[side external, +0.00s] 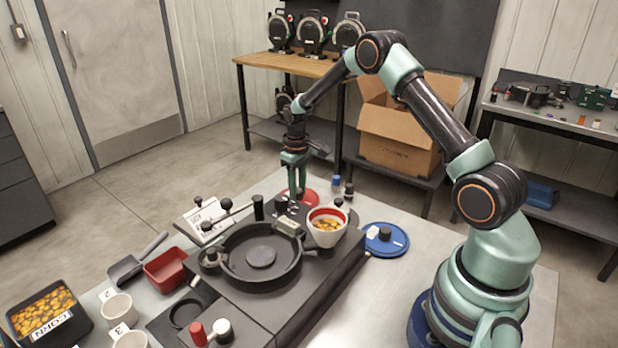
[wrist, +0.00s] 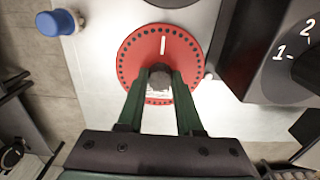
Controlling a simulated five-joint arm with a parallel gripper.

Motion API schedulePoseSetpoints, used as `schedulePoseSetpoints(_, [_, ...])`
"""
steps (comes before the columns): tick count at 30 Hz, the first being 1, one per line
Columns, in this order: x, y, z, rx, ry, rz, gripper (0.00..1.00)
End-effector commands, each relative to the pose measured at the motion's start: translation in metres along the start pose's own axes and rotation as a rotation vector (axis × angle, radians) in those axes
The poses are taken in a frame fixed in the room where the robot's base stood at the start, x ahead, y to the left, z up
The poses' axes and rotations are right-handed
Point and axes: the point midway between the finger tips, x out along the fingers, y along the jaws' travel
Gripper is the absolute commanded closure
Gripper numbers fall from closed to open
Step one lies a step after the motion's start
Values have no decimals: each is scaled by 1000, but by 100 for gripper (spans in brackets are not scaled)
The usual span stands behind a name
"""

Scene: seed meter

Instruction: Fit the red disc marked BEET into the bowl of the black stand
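The red disc (side external: 311,196) lies flat on the table behind the black stand. In the wrist view the red disc (wrist: 130,58) shows a ring of small holes, a white mark, a dark centre knob (wrist: 160,78) and a partly hidden white label. My gripper (wrist: 160,76) points down over the disc, with one green finger on each side of the knob. I cannot tell whether the fingers press on it. In the side view my gripper (side external: 296,190) is low at the disc. The black stand (side external: 330,262) has an empty round bowl (side external: 261,257) facing up.
A blue disc (side external: 386,240) with a dark knob lies right of the stand. A white cup with a red rim (side external: 327,229) holds yellow seeds at the stand's right. A red tray (side external: 166,268), a scoop (side external: 125,270) and a corn bin (side external: 75,330) stand left.

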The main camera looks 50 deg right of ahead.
Motion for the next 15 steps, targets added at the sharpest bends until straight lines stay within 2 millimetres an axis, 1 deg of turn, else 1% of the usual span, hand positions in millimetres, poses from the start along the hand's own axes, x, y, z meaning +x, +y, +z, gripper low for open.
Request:
schedulePoseSetpoints(9, [-1,0,0,-1,0,0,100])
schedulePoseSetpoints(15, [-6,0,0,0,1,0,100])
